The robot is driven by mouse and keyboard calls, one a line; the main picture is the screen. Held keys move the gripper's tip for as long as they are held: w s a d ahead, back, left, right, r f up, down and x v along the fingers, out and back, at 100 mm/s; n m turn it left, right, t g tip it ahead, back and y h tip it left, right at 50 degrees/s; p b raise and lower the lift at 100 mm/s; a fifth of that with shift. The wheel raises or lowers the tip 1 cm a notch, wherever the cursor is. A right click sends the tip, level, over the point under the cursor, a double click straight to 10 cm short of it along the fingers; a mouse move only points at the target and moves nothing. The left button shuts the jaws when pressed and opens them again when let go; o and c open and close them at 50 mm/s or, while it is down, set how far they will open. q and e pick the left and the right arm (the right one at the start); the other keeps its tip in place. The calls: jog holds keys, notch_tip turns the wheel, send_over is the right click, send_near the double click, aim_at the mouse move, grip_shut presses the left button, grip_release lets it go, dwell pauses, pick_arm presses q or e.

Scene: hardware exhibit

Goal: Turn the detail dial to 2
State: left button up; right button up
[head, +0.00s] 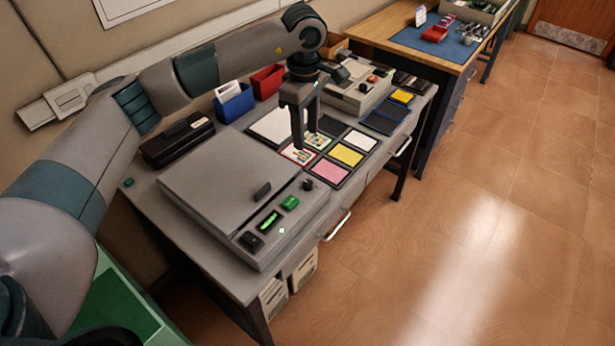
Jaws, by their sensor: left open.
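A flat grey machine (215,185) with a lid lies on the grey table. Its front strip carries a small black round knob (308,184) at the right end, a green button (289,203), a lit green display (268,221) and a black control (251,241) at the left end. I cannot read any marks, so I cannot tell which control is the detail dial or its setting. My left gripper (305,140) points down, open and empty, over the cards behind the knob, apart from the machine. My right gripper is not in view.
Coloured cards, such as a yellow one (346,155) and a pink one (325,171), lie right of the machine. A black case (178,140), blue holder (234,104) and red holder (268,80) stand behind. Another device (355,95) stands at the back right. The floor in front is clear.

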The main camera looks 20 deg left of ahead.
pick_arm(q)
jog(key=p, duration=0.6)
send_near(307, 182)
notch_tip(307, 182, down, 7)
jog(key=shift+r, duration=0.15)
jog(key=shift+w+f+p, duration=0.1)
jog(key=shift+f+p, duration=0.25)
jog(key=shift+f, duration=0.45)
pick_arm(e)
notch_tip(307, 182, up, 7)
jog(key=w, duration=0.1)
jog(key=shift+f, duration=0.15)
pick_arm(q)
jog(key=c, duration=1.1)
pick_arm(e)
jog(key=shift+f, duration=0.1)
